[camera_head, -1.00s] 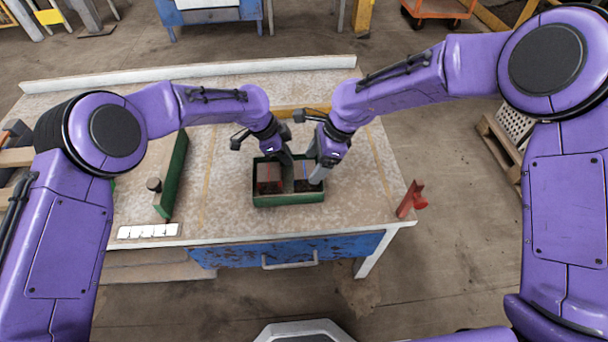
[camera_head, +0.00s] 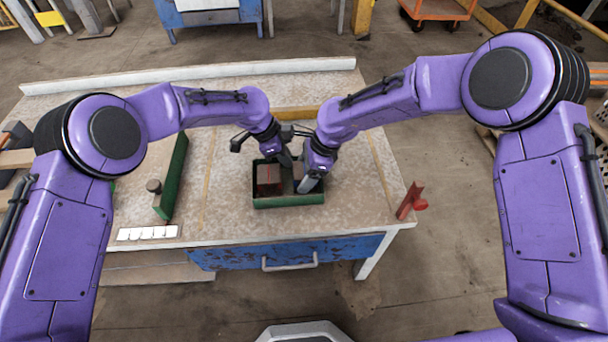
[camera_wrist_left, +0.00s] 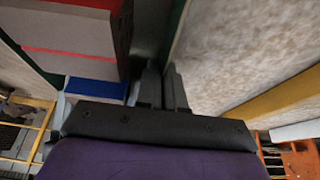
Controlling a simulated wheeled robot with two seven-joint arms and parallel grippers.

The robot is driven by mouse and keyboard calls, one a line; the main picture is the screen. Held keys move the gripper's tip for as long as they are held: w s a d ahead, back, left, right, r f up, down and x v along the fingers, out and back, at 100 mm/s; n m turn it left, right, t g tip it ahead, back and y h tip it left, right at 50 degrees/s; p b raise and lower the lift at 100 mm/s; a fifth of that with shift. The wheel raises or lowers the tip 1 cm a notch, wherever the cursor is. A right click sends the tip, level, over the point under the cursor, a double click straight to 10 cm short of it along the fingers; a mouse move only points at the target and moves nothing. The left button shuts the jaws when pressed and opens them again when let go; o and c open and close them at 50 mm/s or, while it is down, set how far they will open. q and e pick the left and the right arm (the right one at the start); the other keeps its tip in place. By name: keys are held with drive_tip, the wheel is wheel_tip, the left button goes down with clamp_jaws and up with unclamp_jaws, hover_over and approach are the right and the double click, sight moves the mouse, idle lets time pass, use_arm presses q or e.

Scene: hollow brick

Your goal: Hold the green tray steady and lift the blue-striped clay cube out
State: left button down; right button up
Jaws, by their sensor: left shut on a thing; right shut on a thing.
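The green tray (camera_head: 288,202) stands on the table near its front edge. My right gripper (camera_head: 306,185) reaches down into the tray's right part, shut on the blue-striped clay cube (camera_head: 298,170), which is mostly hidden by the gripper and still low in the tray.
White tiles (camera_head: 147,232) lie at the table's front left edge. A red bracket (camera_head: 410,203) stands at the right edge. The table between tray and bracket is clear.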

sight(304, 170)
wheel_tip(304, 170, up, 10)
drive_tip(key=shift+f, duration=0.15)
use_arm(q)
drive_tip(key=c, duration=1.2)
unclamp_jaws()
drive_tip(key=v, duration=1.2)
